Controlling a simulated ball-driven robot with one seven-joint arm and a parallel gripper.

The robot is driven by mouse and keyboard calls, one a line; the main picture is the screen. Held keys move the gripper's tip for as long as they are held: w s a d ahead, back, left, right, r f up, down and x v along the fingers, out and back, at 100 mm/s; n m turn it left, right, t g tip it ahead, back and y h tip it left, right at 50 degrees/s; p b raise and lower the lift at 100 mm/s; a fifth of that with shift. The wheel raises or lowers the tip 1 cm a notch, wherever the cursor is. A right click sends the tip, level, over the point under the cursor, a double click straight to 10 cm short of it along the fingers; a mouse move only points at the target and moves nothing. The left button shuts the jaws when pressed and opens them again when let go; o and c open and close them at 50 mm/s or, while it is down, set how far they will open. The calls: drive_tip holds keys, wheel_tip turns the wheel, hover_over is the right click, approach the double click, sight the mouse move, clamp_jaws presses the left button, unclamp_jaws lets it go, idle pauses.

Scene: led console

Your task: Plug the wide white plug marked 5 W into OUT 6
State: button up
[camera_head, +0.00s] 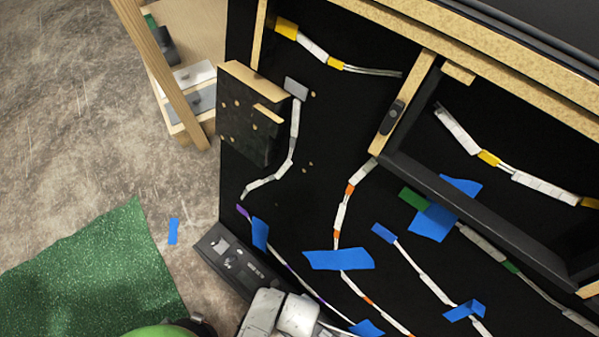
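A long dark box (238,268) with grey fittings on its upper face lies along the foot of the black panel. It looks like an outlet strip, but I cannot read any OUT 6 label on it. Two worn whitish blocks (262,312) (298,314) sit side by side over its lower part at the bottom edge. They may be plugs; no 5 W marking is readable, and I cannot tell whether they are plugged in. My gripper is not recognisable in this view.
The black panel (340,110) carries several white cables with coloured tags and blue tape pieces (338,260). A wooden-edged box (250,115) juts out at its left. A green mat (90,270) lies on the grey floor. A wooden shelf (180,75) stands at upper left.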

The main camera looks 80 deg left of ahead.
drive_tip(key=shift+f+b, duration=0.7)
drive_tip(key=shift+f, duration=0.1)
idle(1.5)
drive_tip(key=o, duration=1.1)
drive_tip(key=shift+s, duration=0.1)
drive_tip(key=shift+o, duration=0.2)
drive_tip(key=shift+f, duration=0.1)
drive_tip(key=o, duration=0.4)
drive_tip(key=shift+r+p, duration=3.25)
drive_tip(key=shift+r, duration=0.4)
